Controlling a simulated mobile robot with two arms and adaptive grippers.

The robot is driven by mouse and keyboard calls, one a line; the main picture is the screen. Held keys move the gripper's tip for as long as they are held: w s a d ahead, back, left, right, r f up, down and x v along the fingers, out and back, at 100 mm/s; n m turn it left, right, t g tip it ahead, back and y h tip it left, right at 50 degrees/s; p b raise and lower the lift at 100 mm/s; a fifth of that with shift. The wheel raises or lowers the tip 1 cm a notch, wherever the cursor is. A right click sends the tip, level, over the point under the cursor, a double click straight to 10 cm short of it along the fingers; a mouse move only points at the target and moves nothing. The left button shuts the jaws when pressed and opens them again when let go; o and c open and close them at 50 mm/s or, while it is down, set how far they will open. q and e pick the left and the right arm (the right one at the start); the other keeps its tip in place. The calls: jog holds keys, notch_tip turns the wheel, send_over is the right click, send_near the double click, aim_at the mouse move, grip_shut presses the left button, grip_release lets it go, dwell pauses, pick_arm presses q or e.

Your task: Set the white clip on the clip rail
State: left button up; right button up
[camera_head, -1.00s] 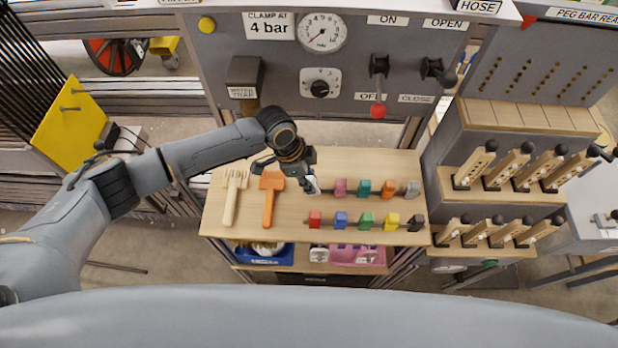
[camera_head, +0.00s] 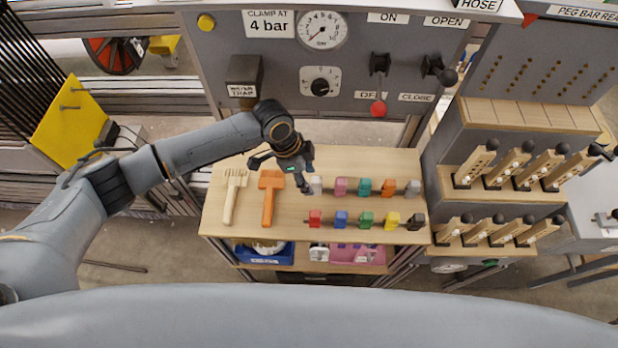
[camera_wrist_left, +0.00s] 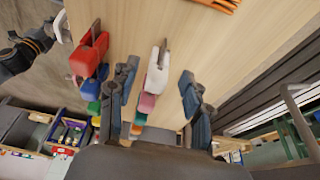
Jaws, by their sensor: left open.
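The white clip (camera_head: 316,185) is at the left end of the back row of clips, in line with the pink clip. In the left wrist view the white clip (camera_wrist_left: 157,76) sits at the near end of a thin dark rail (camera_wrist_left: 163,48), with the pink clip just beyond it. My left gripper (camera_head: 297,174) is open and empty, just left of the white clip. In the left wrist view its two fingers stand apart on either side of the clip, with a gap to each.
The front row has a red clip (camera_head: 315,218) and several others. A pale comb (camera_head: 233,195) and an orange brush (camera_head: 270,195) lie on the wooden table (camera_head: 290,232) left of the clips. The panel rises behind.

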pick_arm(q)
jog(key=v, duration=1)
jog(key=shift+r, duration=0.15)
jog(key=s+d+n, duration=0.1)
jog(key=s, duration=0.1)
jog(key=s+d+f+n+t+h, duration=0.1)
jog(key=s+d, duration=0.1)
jog(key=s, duration=0.1)
jog(key=s+d+f+n+h, duration=0.1)
jog(key=s+d, duration=0.1)
jog(key=s, duration=0.1)
jog(key=shift+s+d+n+t, duration=0.1)
jog(key=shift+s+n+t, duration=0.15)
jog(key=shift+n+t, duration=0.05)
jog(key=s+a+f+n+t+y, duration=0.1)
jog(key=s+a+f+n+y, duration=0.15)
jog(key=s+a+n, duration=0.55)
jog(key=s+a+f+n+t+y, duration=0.1)
jog(key=s+a+n+y, duration=0.3)
jog(key=a, duration=0.8)
notch_tip(320, 180, down, 25)
jog(key=s+g+h, duration=0.1)
jog(key=s, duration=0.1)
jog(key=s+a+f+g, duration=0.1)
jog(key=s+a+f, duration=0.2)
jog(key=s+f, duration=1.4)
jog(key=shift+a+f+g, duration=0.2)
jog(key=shift+a+g, duration=0.05)
jog(key=shift+g, duration=0.05)
